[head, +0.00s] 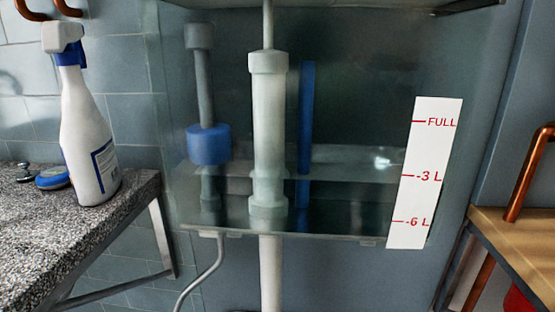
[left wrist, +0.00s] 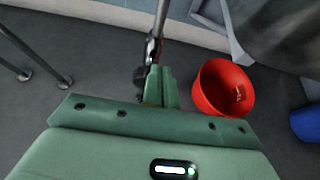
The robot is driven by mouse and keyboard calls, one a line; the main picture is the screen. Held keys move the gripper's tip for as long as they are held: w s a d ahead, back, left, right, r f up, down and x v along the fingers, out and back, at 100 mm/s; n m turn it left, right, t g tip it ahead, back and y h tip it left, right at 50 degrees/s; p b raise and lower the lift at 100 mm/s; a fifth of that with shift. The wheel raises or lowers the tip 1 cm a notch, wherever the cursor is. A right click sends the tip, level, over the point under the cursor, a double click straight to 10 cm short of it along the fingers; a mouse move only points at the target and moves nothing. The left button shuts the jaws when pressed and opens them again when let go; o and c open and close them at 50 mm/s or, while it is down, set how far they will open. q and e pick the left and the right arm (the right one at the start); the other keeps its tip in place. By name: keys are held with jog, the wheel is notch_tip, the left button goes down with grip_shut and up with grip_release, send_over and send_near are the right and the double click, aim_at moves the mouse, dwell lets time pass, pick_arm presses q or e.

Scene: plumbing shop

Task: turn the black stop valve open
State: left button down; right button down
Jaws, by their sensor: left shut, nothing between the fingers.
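In the left wrist view a dark, rounded part, which looks like the black stop valve (left wrist: 140,76), sits low on a thin grey metal pipe (left wrist: 161,18). My left gripper (left wrist: 161,76) is shut and empty, its green fingers just right of the dark part. I cannot tell whether they touch it. The fingers hide part of the valve and the pipe below, and the handle's angle is not clear. In the head view a clear cistern (head: 350,210) hangs on the wall, with a thin grey pipe (head: 207,275) curving down from its underside. Neither gripper shows there.
A red bucket (left wrist: 223,88) stands on the floor right of my left gripper; a blue object (left wrist: 307,122) is farther right. Metal legs (left wrist: 62,80) stand at left. A granite counter (head: 60,245) with a spray bottle (head: 88,140) is left of the cistern, a wooden bench (head: 510,235) right.

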pick_arm(q)
jog(key=shift+f, duration=0.15)
jog(key=shift+a, duration=1.15)
jog(key=s, duration=0.5)
jog(key=shift+s+a+r, duration=0.25)
jog(key=shift+s+r, duration=0.15)
dwell(0.3)
